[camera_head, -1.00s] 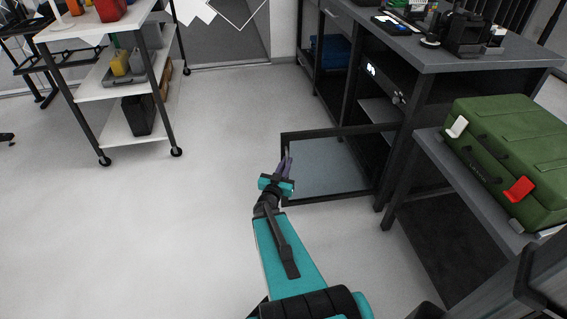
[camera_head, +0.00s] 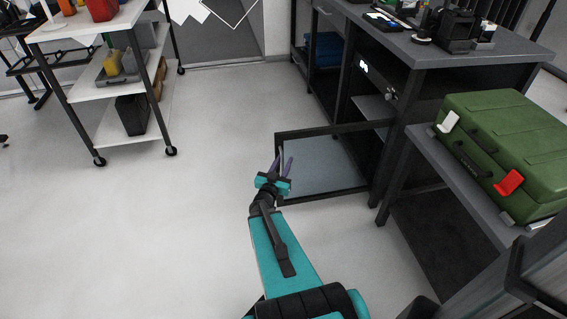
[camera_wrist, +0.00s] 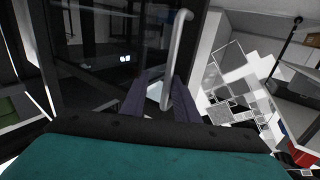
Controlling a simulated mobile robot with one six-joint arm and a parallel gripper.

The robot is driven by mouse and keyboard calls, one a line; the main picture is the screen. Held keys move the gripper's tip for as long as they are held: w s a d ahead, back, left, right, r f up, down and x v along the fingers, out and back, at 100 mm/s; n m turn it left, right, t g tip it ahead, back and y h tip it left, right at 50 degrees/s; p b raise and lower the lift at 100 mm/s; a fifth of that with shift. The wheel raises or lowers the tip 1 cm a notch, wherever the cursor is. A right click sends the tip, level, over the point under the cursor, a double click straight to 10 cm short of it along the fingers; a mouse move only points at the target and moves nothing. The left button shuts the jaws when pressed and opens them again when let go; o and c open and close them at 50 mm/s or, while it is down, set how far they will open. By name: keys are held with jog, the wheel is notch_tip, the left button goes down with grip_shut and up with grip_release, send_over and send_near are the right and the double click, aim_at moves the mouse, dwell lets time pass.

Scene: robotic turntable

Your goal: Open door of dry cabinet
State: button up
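The dry cabinet (camera_head: 372,105) stands under the dark bench at the right. Its black-framed glass door (camera_head: 322,130) is swung wide open, sticking out to the left into the room. My gripper (camera_head: 281,158) is at the door's free edge, with its two purple fingers spread apart. In the wrist view the silver bar handle (camera_wrist: 178,50) rises between the fingers, close to the right one; I cannot tell whether they touch. The dark glass of the door (camera_wrist: 95,85) fills the left of that view.
A white shelf trolley (camera_head: 120,70) stands at the upper left. A green case (camera_head: 510,145) sits on a grey side table (camera_head: 425,150) right of the cabinet. The bench top (camera_head: 440,55) carries several devices. The floor left of my arm is clear.

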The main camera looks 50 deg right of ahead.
jog(key=shift+a, duration=0.2)
jog(key=p+v, duration=0.7)
jog(key=v, duration=0.6)
jog(key=shift+s+a, duration=0.15)
jog(key=shift+a, duration=0.05)
dwell(0.4)
